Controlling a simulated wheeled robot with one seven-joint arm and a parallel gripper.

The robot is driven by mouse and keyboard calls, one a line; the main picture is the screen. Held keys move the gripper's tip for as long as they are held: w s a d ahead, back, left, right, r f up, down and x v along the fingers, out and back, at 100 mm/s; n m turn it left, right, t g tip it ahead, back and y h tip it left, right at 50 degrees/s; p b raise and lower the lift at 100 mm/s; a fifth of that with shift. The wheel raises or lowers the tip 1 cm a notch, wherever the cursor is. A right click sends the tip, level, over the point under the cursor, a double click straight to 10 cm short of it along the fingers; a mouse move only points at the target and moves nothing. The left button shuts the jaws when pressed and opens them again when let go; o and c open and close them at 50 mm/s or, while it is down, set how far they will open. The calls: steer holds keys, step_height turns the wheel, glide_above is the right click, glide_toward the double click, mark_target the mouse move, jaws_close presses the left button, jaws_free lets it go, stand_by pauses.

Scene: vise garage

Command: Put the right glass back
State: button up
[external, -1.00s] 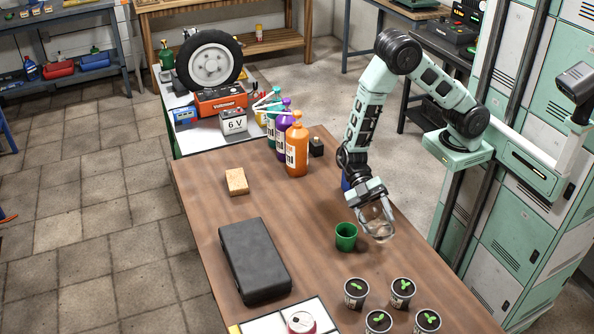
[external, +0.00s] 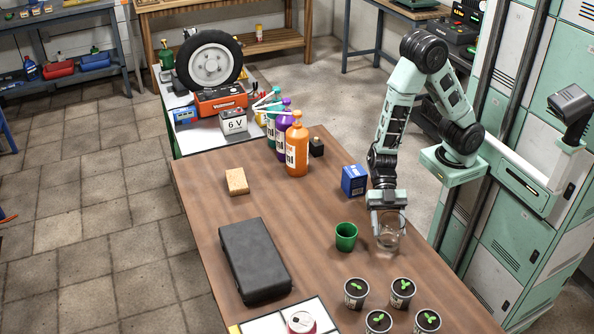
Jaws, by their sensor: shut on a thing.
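A clear glass (external: 388,238) is at the right part of the wooden table, to the right of a green cup (external: 346,237). My gripper (external: 388,212) points down and is shut on the glass near its rim. The glass looks upright. I cannot tell whether its base touches the table or hangs just above it. No second clear glass shows in this view.
A blue box (external: 354,180) stands behind the green cup. Several potted seedlings (external: 401,292) stand in front of the glass. A black case (external: 254,260), a sponge-like block (external: 237,182) and an orange bottle (external: 297,148) are further left. The table's right edge is close to the glass.

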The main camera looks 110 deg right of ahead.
step_height(320, 180, up, 13)
steer(key=w+d+r+m+t+h+p, duration=0.25)
steer(key=w+d+m+t+h, duration=0.2)
steer(key=w+d, duration=0.85)
steer(key=w+d+f+m+t+h+p, duration=0.1)
steer(key=w+d+f+m+h, duration=0.15)
steer(key=w+d, duration=0.35)
steer(key=w+d+f+m+t+h+p, duration=0.1)
steer(key=w+d+m+t, duration=0.1)
steer(key=w+d+m, duration=0.35)
steer(key=shift+n, duration=0.95)
steer(key=f, duration=0.4)
steer(key=d+f, duration=0.1)
steer(key=f, duration=0.4)
steer(key=s+f, duration=0.1)
steer(key=f, duration=0.3)
steer(key=shift+d+f, duration=0.2)
steer(key=shift+d, duration=0.2)
steer(key=shift+f+b, duration=0.2)
steer(key=shift+b, duration=0.15)
steer(key=o, duration=1.2)
steer(key=shift+s, duration=0.1)
steer(key=shift+o, duration=0.2)
steer(key=shift+r, duration=0.1)
